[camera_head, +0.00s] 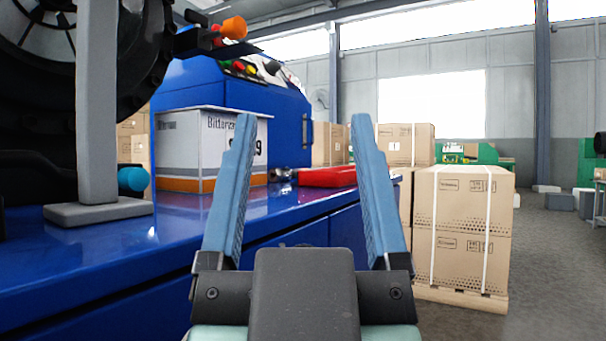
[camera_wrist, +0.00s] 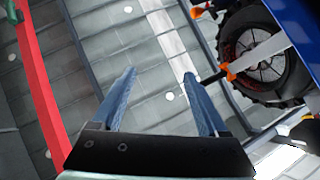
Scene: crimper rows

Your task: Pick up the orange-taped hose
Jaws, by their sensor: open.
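My gripper (camera_head: 304,118) is open and empty, its two blue fingers spread in front of the blue bench; it also shows in the wrist view (camera_wrist: 159,73). In the head view a short black piece with an orange end (camera_head: 233,28), likely the orange-taped hose, sticks out at upper left, above and left of my fingers and apart from them. In the wrist view a black hose with an orange band (camera_wrist: 229,72) reaches toward the right finger near the wheel. I cannot tell whether they touch. Another orange piece (camera_wrist: 197,12) shows at the top.
A blue-ended piece (camera_head: 132,180) sticks out lower left, beside a grey stand (camera_head: 98,211). The blue bench (camera_head: 170,235) holds a labelled box (camera_head: 182,150) and a red tool (camera_head: 328,177).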

